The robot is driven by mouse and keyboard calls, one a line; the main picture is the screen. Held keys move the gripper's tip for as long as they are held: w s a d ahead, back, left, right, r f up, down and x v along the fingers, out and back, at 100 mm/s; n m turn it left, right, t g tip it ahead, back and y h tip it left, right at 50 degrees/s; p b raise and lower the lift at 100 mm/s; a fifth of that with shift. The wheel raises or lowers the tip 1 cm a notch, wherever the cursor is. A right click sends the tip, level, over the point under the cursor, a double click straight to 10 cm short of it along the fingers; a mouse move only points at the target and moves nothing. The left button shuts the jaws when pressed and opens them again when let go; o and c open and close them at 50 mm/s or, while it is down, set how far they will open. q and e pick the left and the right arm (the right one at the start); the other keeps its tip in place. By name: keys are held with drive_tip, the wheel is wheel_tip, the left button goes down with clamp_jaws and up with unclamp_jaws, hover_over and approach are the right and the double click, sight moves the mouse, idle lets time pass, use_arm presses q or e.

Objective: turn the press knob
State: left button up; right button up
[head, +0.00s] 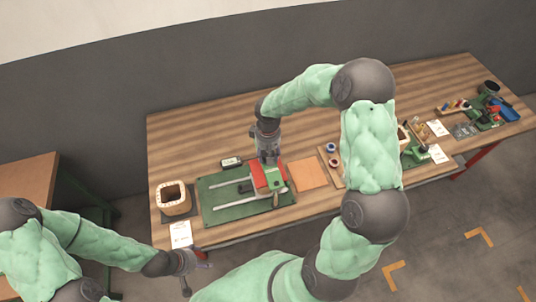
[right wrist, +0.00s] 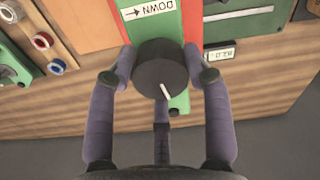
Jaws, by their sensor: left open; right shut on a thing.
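The press (head: 268,177), red and green, stands on a green base plate (head: 222,193) with two pale rails. In the right wrist view its black round knob (right wrist: 158,60) has a white pointer line directed down and slightly right. A label (right wrist: 150,8) reading DOWN with an arrow lies beside it. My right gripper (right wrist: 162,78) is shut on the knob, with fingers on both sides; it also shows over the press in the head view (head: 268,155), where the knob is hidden. My left gripper (head: 196,262) is open and empty, off the table's front edge.
A square wooden coil frame (head: 174,190) stands left of the base plate. A white card (head: 181,235) lies at the front edge. An orange pad (head: 309,174) and a board with coloured rings (head: 325,155) lie right of the press.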

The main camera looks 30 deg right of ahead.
drive_tip(key=o, duration=1.2)
drive_tip(key=shift+c, duration=0.2)
wheel_tip(320, 180, up, 12)
